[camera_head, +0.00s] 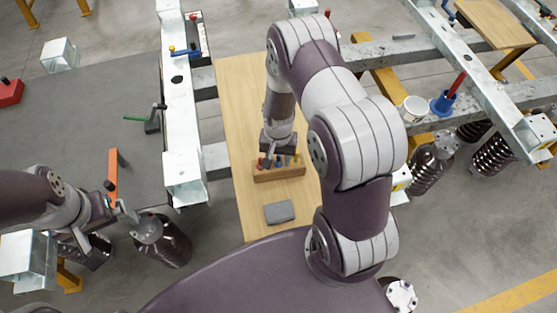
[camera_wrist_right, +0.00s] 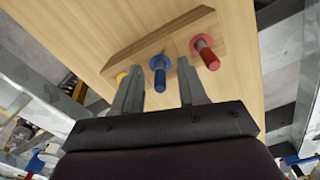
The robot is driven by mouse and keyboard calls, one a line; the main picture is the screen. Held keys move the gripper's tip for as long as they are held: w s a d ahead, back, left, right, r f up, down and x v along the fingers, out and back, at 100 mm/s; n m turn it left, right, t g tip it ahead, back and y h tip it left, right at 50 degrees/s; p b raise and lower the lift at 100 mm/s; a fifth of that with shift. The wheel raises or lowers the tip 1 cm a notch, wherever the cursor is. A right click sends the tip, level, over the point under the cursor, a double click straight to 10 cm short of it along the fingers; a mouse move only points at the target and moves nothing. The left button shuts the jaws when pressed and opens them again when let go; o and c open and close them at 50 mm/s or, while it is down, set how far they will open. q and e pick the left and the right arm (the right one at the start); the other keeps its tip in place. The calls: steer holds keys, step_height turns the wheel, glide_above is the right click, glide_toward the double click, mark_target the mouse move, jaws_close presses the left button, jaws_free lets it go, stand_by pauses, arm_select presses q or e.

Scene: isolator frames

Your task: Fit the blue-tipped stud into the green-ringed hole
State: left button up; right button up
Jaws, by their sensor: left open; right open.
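The blue-tipped stud (camera_wrist_right: 159,72) stands in a wooden block (camera_wrist_right: 150,52), between a red-tipped stud (camera_wrist_right: 206,54) and a yellow-tipped one (camera_wrist_right: 121,77). My right gripper (camera_wrist_right: 159,68) is open, with one finger on each side of the blue-tipped stud in the right wrist view; I cannot tell whether they touch it. In the head view the right gripper (camera_head: 274,154) is just above the block (camera_head: 280,173). My left gripper (camera_head: 121,207) is open and empty at the left, away from the block. I cannot make out a green-ringed hole in either view.
The block stands on a light wooden board (camera_head: 238,120). A grey plate (camera_head: 280,212) lies on the board in front of it. Galvanized steel beams (camera_head: 182,120) run on both sides.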

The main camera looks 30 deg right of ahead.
jaws_close()
